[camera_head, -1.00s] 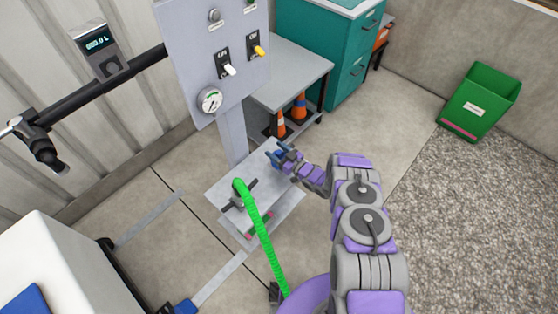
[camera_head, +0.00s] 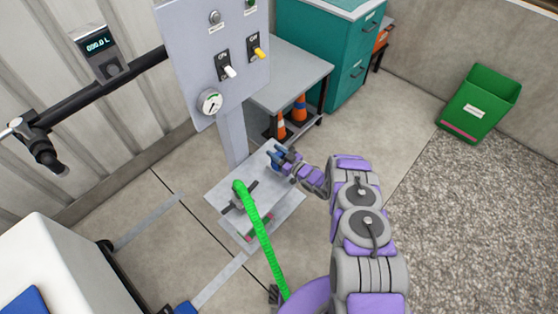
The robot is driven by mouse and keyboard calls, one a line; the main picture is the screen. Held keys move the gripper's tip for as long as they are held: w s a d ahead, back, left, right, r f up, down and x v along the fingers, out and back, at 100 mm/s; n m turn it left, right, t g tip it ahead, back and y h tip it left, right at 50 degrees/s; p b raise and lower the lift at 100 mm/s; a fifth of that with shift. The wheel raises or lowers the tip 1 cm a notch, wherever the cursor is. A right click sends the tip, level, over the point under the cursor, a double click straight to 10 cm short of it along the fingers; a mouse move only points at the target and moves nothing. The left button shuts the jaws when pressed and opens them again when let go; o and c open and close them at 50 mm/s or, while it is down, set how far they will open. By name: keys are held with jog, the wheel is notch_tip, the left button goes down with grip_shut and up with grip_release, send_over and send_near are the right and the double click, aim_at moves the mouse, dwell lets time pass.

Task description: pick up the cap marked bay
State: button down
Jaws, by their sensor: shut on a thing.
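My gripper (camera_head: 274,155) is over the back right part of a light grey plate at the foot of the panel post. A small blue thing, which looks like the cap (camera_head: 279,161), sits between its fingers, partly hidden by them. The gripper is shut on it. Its marking is too small to read. I cannot tell whether the cap touches the plate (camera_head: 225,189).
A green hose (camera_head: 262,237) rises from a fitting on the plate, left of my gripper. The panel (camera_head: 210,60) with switches and a gauge stands behind. A grey table (camera_head: 292,75) has orange cones (camera_head: 299,107) beneath it. A green bin (camera_head: 480,100) stands right.

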jog(key=shift+r, duration=0.15)
notch_tip(320, 180, up, 10)
jog(key=p, duration=0.2)
jog(key=shift+p, duration=0.4)
jog(key=shift+w, duration=0.1)
